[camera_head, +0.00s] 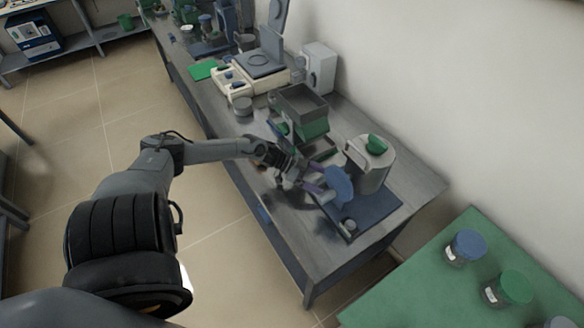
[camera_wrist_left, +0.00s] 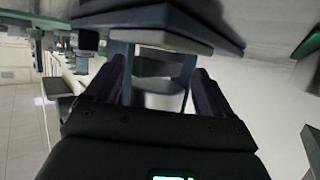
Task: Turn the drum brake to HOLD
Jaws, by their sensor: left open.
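A blue rounded piece (camera_head: 340,184) sits in front of the drum; I cannot tell which part is the brake, and no HOLD mark is legible. My left gripper (camera_head: 312,188) is at the blue piece, its fingers pointing towards it. In the left wrist view the two dark fingers (camera_wrist_left: 157,78) are apart, with a grey block-like part (camera_wrist_left: 158,88) showing between them. Contact is unclear. My right gripper is not in view.
A green-and-grey machine (camera_head: 302,118) stands close behind the left gripper. A white balance-like device (camera_head: 258,70) and a white box (camera_head: 319,67) are farther back. A green table (camera_head: 440,290) with several jars is at the lower right.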

